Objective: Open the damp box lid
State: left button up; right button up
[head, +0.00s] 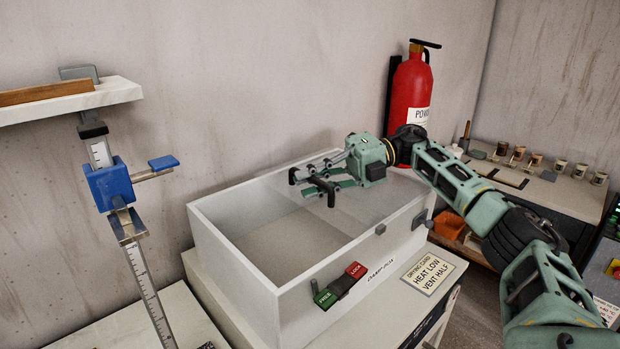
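The damp box (263,290) is a white box on a white cabinet, its name label on the front wall. Its pale interior shows from above; I cannot tell whether a clear lid covers it. On the front is a latch with a green FREE plate (325,298) and a red LOCK plate (356,270); the dark slider's setting is unclear. My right gripper (310,181) is over the box's far right part, fingers pointing left and apart, with nothing clearly held. Whether it touches the box is unclear. My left gripper is not in view.
A red fire extinguisher (408,95) hangs behind my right wrist. A blue-headed measuring stand (110,185) rises at left, below a wall shelf (115,92). A drying card (428,272) lies right of the box. A bench (560,190) with small pots stands at right.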

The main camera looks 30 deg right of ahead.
dwell(0.3)
jog(key=v, duration=1.1)
jog(key=shift+s+d, duration=0.15)
jog(key=shift+d, duration=0.35)
